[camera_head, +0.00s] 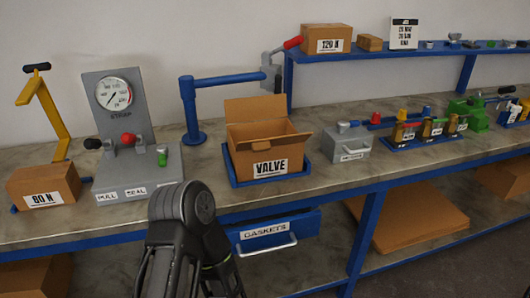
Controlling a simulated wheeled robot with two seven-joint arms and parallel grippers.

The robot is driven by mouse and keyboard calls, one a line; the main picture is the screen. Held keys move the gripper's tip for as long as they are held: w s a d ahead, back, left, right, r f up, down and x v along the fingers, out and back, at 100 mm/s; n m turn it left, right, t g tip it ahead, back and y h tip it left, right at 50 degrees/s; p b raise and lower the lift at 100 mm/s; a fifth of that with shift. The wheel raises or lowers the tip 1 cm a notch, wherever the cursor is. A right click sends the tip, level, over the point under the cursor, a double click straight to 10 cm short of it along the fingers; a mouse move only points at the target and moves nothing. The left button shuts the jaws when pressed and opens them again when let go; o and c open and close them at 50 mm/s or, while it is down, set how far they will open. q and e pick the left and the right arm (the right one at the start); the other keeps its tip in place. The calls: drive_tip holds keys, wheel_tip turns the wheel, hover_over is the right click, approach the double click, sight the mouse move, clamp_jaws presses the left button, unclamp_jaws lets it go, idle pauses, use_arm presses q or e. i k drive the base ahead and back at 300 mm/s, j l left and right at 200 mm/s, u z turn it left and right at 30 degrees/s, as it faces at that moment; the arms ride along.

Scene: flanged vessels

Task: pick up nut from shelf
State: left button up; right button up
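The raised blue shelf (385,54) runs along the back of the bench at upper right. Several small metal-grey and dark parts stand on it, among them a small grey part (430,44) and a larger grey part (455,38). They are too small for me to tell which is the nut. A dark arm of mine (180,235) rises at the bottom centre, in front of the bench, far from the shelf. Neither gripper's fingertips show in this view, so I see no gripper touching or holding anything.
On the shelf are a box marked 120 N (325,39), a small brown box (369,43) and a white sign (404,33). On the bench stand a gauge stand (120,100), an open VALVE box (265,140), a grey box (346,142) and coloured fittings. A GASKETS drawer (270,235) hangs below.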

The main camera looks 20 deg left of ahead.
sight(428, 45)
drive_tip(key=i+l, duration=0.25)
drive_tip(key=l, duration=0.25)
drive_tip(key=i+l, duration=0.2)
drive_tip(key=l, duration=0.35)
drive_tip(key=i+l, duration=0.25)
drive_tip(key=l, duration=0.25)
drive_tip(key=i+l, duration=0.2)
drive_tip(key=l, duration=0.3)
drive_tip(key=i+l, duration=0.25)
drive_tip(key=l, duration=0.25)
drive_tip(key=i+l, duration=0.2)
drive_tip(key=l, duration=0.35)
drive_tip(key=i+l, duration=0.25)
drive_tip(key=l, duration=0.25)
drive_tip(key=i+l, duration=0.25)
drive_tip(key=l, duration=0.25)
